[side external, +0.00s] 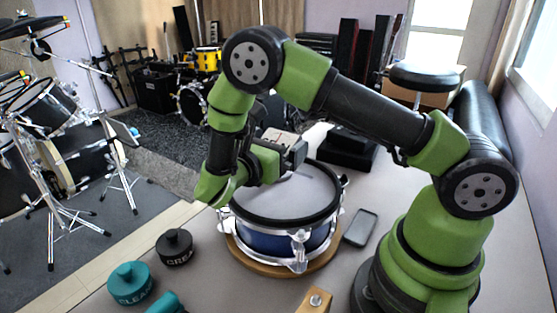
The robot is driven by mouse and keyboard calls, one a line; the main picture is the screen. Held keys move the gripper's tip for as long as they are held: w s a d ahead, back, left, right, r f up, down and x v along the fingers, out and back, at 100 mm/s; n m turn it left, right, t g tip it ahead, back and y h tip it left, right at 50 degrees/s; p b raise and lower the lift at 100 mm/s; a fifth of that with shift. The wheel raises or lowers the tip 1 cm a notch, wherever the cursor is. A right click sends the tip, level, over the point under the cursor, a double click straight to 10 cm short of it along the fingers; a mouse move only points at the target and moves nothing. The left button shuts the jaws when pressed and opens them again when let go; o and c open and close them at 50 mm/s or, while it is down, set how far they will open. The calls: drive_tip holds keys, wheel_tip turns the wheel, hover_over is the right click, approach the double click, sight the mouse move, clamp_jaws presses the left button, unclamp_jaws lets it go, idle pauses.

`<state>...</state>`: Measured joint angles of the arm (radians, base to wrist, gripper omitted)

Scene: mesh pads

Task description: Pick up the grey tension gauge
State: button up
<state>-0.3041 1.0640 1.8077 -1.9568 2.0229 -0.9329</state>
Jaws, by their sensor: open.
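A flat, dark grey, rounded rectangular thing (360,228) lies on the table just right of the drum. It may be the grey tension gauge, but it is too small to tell for sure. My gripper (292,153) is above the drum's head, up and to the left of this grey thing and clearly apart from it. My gripper is open, with no held object visible. Its fingers are small and partly hidden by my wrist.
A blue snare drum (267,236) with chrome rims stands on a round wooden base (240,258). A black lidded container (174,248), a teal one (130,284) and another teal thing (166,304) are front left. A wooden block (314,301) is at the front. Black boxes (347,150) stand behind.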

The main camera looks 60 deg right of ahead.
drive_tip(key=c, duration=1.2)
drive_tip(key=shift+r, duration=0.15)
wheel_tip(320, 180, up, 8)
drive_tip(key=shift+r, duration=0.2)
drive_tip(key=shift+w+a+r+n+t, duration=0.1)
drive_tip(key=shift+a+r+n+t, duration=0.2)
drive_tip(key=shift+t, duration=0.2)
drive_tip(key=a+f+n+t+y, duration=0.1)
drive_tip(key=a+f+n+t, duration=0.1)
drive_tip(key=t, duration=0.1)
drive_tip(key=a+f+n+t+y, duration=0.1)
drive_tip(key=a+n+t, duration=0.1)
drive_tip(key=t, duration=0.2)
drive_tip(key=a+f+n+t+y, duration=0.2)
drive_tip(key=n+t, duration=0.1)
drive_tip(key=shift+a+f, duration=0.35)
